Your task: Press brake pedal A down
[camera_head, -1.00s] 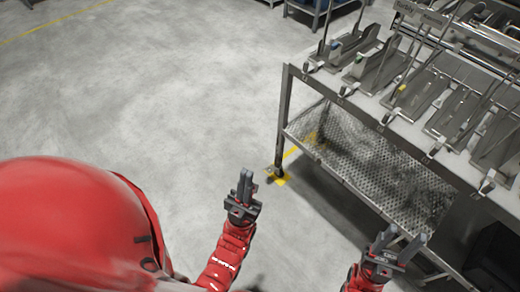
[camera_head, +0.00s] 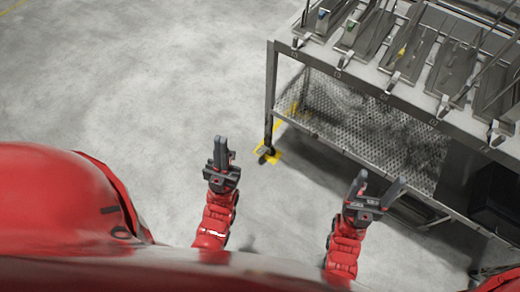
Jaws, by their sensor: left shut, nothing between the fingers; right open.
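A row of metal lever stations sits on a steel table, with small pale pedal-like tabs along its front edge, such as a left tab (camera_head: 298,43), a middle tab (camera_head: 392,82) and a right tab (camera_head: 443,106). I cannot tell which is brake pedal A; the labels below them are too small to read. My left gripper (camera_head: 221,147) is shut and empty, over the floor to the left of the table. My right gripper (camera_head: 382,183) is open and empty, in front of the table. Neither touches a pedal.
The steel table (camera_head: 345,80) has a perforated lower shelf (camera_head: 350,120). Its near left leg (camera_head: 270,100) stands by a yellow floor mark (camera_head: 270,155). A dark box (camera_head: 497,195) is at the lower right. Open concrete floor (camera_head: 130,90) lies to the left.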

